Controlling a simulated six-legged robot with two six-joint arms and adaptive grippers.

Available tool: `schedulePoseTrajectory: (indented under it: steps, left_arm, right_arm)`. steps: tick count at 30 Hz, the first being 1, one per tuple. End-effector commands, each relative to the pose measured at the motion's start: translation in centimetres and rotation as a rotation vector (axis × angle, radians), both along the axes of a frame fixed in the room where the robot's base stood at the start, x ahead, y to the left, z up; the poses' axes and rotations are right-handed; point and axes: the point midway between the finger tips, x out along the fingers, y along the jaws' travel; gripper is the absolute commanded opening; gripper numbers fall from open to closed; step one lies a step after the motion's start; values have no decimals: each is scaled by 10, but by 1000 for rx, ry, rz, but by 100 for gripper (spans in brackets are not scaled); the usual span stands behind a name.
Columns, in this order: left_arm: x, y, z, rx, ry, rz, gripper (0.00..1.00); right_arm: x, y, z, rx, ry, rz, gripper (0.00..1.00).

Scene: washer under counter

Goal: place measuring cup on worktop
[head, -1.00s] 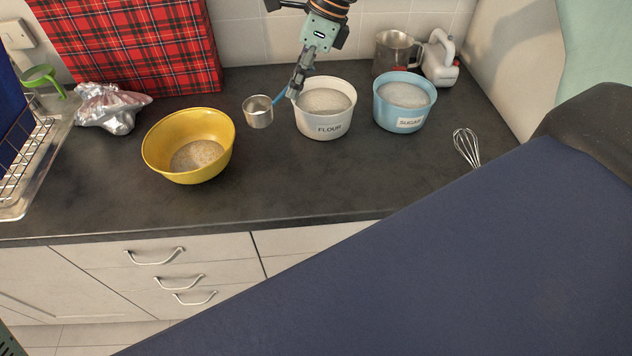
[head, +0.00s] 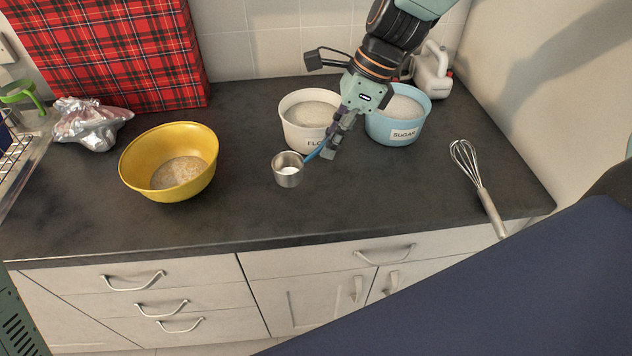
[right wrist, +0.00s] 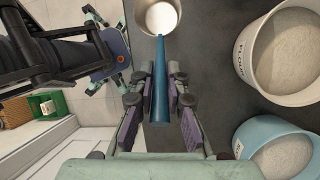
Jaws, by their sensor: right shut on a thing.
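The measuring cup (head: 288,172) is a small metal cup with a blue handle, upright or nearly so, with white stuff inside. My right gripper (head: 331,150) is shut on its handle. In the right wrist view the handle lies between the fingers of the gripper (right wrist: 159,92) and the cup (right wrist: 147,14) is cut by the top edge. The cup is over the dark worktop (head: 330,205), in front of the flour bowl; I cannot tell whether it touches the surface.
A yellow bowl (head: 200,172) stands to the left. The white flour bowl (head: 293,135) and blue sugar bowl (head: 412,132) stand close behind my gripper. A whisk (head: 481,183) lies at right. The front middle of the worktop is clear.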

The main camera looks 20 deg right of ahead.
Motion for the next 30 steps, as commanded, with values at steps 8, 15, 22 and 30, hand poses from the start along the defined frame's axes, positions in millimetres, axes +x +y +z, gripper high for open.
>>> schedulePoseTrajectory:
  steps: [8,15,22,30]
  left_arm:
    - [0,0,-8,0,1,0,40]
    - [0,0,-14,0,0,0,40]
    - [0,0,-15,0,1,0,40]
    - [0,0,-16,0,0,0,40]
  right_arm:
    - [1,0,-36,0,1,0,0]
    - [1,-1,-63,0,4,-3,0]
    - [2,-3,-74,1,-1,-5,0]
    - [2,-2,-75,1,0,-3,19]
